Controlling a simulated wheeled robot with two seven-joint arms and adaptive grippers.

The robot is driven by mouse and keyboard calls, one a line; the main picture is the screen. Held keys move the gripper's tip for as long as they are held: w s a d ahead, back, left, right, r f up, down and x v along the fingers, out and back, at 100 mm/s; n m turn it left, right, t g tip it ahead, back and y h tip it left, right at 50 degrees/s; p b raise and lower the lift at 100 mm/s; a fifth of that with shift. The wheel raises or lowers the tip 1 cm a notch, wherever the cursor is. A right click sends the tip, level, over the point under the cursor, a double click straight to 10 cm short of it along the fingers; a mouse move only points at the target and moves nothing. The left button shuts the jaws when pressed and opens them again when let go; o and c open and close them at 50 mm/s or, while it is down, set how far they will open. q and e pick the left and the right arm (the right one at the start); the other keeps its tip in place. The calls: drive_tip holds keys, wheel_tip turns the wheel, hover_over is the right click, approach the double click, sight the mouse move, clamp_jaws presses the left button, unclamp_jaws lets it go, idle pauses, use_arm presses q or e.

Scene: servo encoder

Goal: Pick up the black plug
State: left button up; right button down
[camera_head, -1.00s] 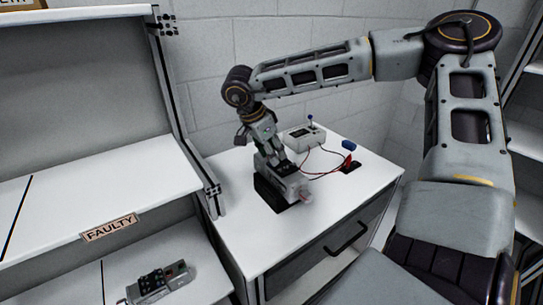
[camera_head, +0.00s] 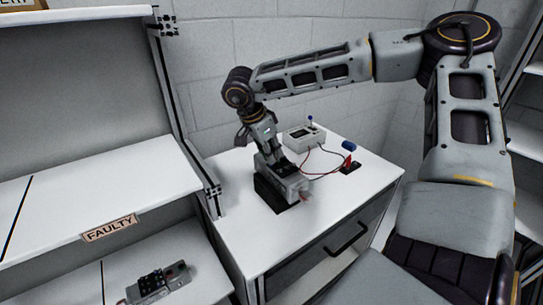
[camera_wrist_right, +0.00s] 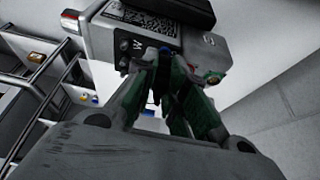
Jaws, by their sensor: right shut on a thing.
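My right gripper (camera_head: 276,168) reaches down to a grey device (camera_head: 292,186) on a black stand (camera_head: 270,197) on the white cabinet. In the right wrist view, its green-padded fingers (camera_wrist_right: 163,62) close together against the device's labelled side (camera_wrist_right: 145,36). The black plug is hidden between the fingers, and I cannot make out its outline. A black lead (camera_head: 303,156) runs from the white tester box (camera_head: 303,138) toward this gripper. A red plug (camera_head: 348,161) stands in a black holder (camera_head: 352,169). My left gripper is out of view.
A blue object (camera_head: 348,146) lies behind the red plug. Shelves with a FAULTY label (camera_head: 109,228) stand at left, with another grey device (camera_head: 158,284) on the lower shelf. A wall is behind. The cabinet top's front is clear.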

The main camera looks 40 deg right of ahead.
drive_tip(key=shift+r, duration=0.1)
